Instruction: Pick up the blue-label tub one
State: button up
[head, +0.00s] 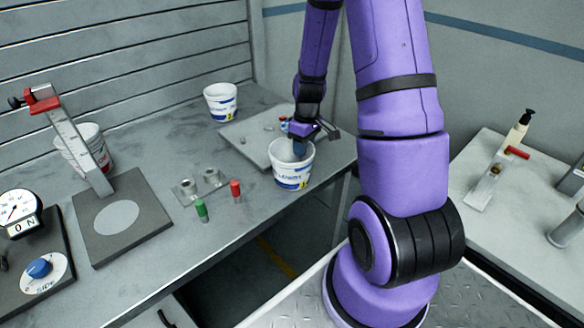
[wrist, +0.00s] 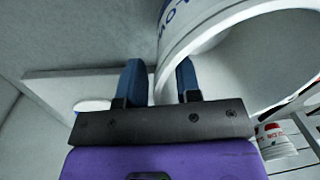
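A white tub with a blue label (head: 292,180) stands open-topped near the bench's front edge, in front of a grey plate. A second blue-label tub (head: 221,104) stands further back to the left; no number is legible on either. My gripper (head: 298,148) is over the nearer tub, one blue finger reaching into its mouth. In the wrist view my gripper (wrist: 161,82) has its fingers apart, with the wall of the nearer tub (wrist: 190,38) passing between them. The right finger is inside the tub and the left outside. I see no clear grip on the wall.
The grey plate (head: 245,142) with small parts lies behind the tub. Green (head: 201,210) and red (head: 235,190) cylinders stand to its left. A side table (head: 520,230) is at right.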

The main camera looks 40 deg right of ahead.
grip_shut()
jog(key=shift+r, duration=0.1)
